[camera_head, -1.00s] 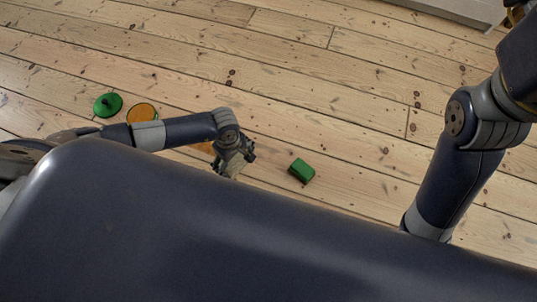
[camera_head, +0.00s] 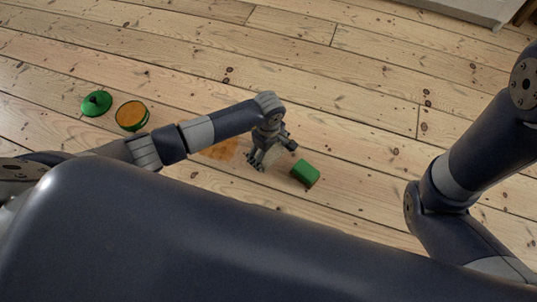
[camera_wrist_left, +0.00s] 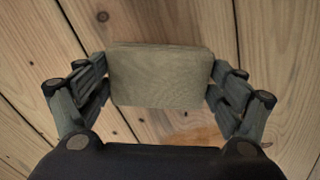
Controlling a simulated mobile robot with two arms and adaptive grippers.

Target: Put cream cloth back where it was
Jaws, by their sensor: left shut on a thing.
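The cream cloth (camera_wrist_left: 160,75) looks like a thick, folded, block-like pad in the left wrist view. My left gripper (camera_head: 262,160) is shut on it, with fingers at both of its sides. In the head view the cloth is mostly hidden by the fingers. The gripper is just left of a green block (camera_head: 305,173) on the floor and right of a flat orange patch (camera_head: 222,149). Whether the cloth touches the floor is hard to tell. My right arm is at the right, but its gripper is out of view.
A green pot (camera_head: 132,116) with orange contents stands at the left. A green lid (camera_head: 97,103) with a dark knob lies beside it. The floorboards beyond and right of the green block are clear. A pale edge (camera_head: 480,10) shows at the top right.

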